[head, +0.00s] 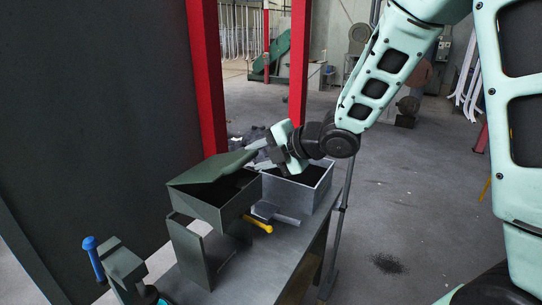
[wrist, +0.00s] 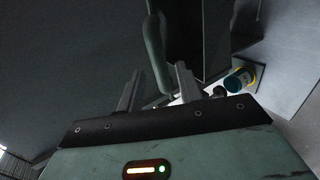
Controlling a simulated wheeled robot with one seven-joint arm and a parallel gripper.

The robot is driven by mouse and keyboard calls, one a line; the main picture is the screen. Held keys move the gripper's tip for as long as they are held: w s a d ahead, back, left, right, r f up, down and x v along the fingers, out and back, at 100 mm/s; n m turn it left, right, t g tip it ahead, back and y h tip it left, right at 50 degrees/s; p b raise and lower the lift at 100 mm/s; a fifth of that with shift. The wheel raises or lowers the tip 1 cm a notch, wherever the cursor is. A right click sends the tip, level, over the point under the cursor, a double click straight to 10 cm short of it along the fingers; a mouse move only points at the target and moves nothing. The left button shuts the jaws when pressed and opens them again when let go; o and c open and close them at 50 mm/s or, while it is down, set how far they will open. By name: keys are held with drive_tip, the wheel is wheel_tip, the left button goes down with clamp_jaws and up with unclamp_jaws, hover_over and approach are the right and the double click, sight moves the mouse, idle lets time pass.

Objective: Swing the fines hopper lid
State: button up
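The fines hopper (head: 215,203) is a dark green box on a stand at the table's left. Its green lid (head: 212,168) is tilted partly open, with a dark gap below it. A pale bar-like handle (head: 254,147) sticks out from the lid towards my gripper (head: 264,151). In the wrist view my gripper (wrist: 158,84) has its two fingers apart, with a rounded green bar (wrist: 156,45), seemingly the lid handle, between or just beyond them. I cannot tell whether either finger touches it.
A grey bin (head: 312,192) with dark contents stands right of the hopper. A yellow handle (head: 258,224) juts out below the hopper. A blue-topped lever (head: 91,252) stands at the front left. A dark panel (head: 95,110) and red posts (head: 207,75) stand behind. Floor at right is mostly clear.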

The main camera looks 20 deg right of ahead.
sight(249, 158)
drive_tip(key=x, duration=0.2)
drive_tip(key=shift+w+a+f+b, duration=0.25)
drive_tip(key=shift+b, duration=0.1)
drive_tip(key=shift+w+a+f, duration=0.1)
drive_tip(key=shift+w+a, duration=0.1)
drive_tip(key=shift+w, duration=0.1)
drive_tip(key=shift+c, duration=0.5)
clamp_jaws()
drive_tip(key=f+b, duration=0.1)
drive_tip(key=b, duration=0.1)
drive_tip(key=s+f+b, duration=0.1)
drive_tip(key=f, duration=0.1)
drive_tip(key=d+f+b, duration=0.1)
drive_tip(key=f+b, duration=0.1)
drive_tip(key=shift+s+f+b, duration=0.2)
drive_tip(key=shift+s+b, duration=0.05)
drive_tip(key=shift+b, duration=0.1)
drive_tip(key=shift+f, duration=0.1)
drive_tip(key=shift+s+d+f+b, duration=0.1)
drive_tip(key=shift+f+b, duration=1.4)
drive_tip(key=shift+b, duration=0.2)
drive_tip(key=shift+o, duration=1.5)
unclamp_jaws()
drive_tip(key=shift+r, duration=0.15)
